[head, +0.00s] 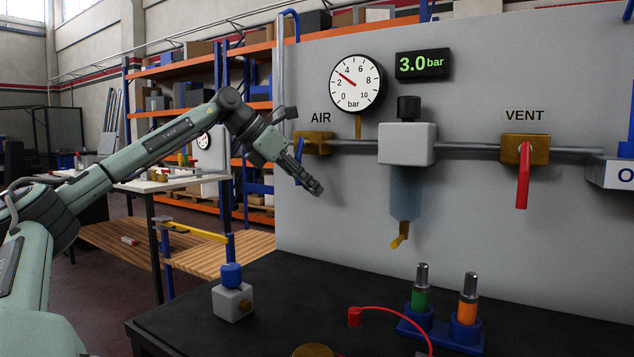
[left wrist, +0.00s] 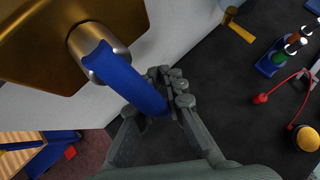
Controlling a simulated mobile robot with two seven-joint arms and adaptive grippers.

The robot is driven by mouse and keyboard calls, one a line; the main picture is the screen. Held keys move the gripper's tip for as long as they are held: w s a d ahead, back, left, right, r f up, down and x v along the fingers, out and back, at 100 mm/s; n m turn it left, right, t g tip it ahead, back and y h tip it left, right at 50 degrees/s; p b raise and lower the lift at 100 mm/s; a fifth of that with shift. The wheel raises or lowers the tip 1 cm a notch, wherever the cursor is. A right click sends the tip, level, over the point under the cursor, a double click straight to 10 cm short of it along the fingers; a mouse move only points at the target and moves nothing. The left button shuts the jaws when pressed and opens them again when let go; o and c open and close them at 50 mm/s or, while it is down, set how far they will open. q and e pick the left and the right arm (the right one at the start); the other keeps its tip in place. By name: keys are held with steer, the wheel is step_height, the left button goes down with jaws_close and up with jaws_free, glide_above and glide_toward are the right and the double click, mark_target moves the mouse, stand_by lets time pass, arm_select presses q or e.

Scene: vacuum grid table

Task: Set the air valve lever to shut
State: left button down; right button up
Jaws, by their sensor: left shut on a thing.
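The air valve is a brass block (head: 317,143) under the AIR label, at the left end of the pipe. Its blue lever (head: 299,149) is mostly hidden behind my left gripper in the head view and seems to point downward. My left gripper (head: 318,188) is at this lever, in front of the panel. In the left wrist view, the blue lever (left wrist: 125,78) runs from a metal hub on the brass block (left wrist: 45,40) to between the fingers of my left gripper (left wrist: 172,85), which are shut on its end. My right gripper is not in view.
A dial gauge (head: 355,82) points near 3, and the display (head: 423,63) reads 3.0 bar. A filter bowl (head: 405,190) hangs from the pipe. The red vent lever (head: 523,178) points down. Below, the black table (head: 280,315) holds a blue holder (head: 440,330) and a grey block (head: 233,302).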

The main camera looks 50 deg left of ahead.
arm_select(q)
steer(key=shift+s+a+y, duration=0.1)
steer(key=shift+a+y, duration=0.2)
steer(key=shift+y, duration=0.1)
steer(key=c, duration=1.5)
jaws_free()
steer(key=shift+f, duration=0.1)
steer(key=shift+c, duration=0.2)
steer(key=v, duration=1.2)
steer(key=shift+a, duration=0.1)
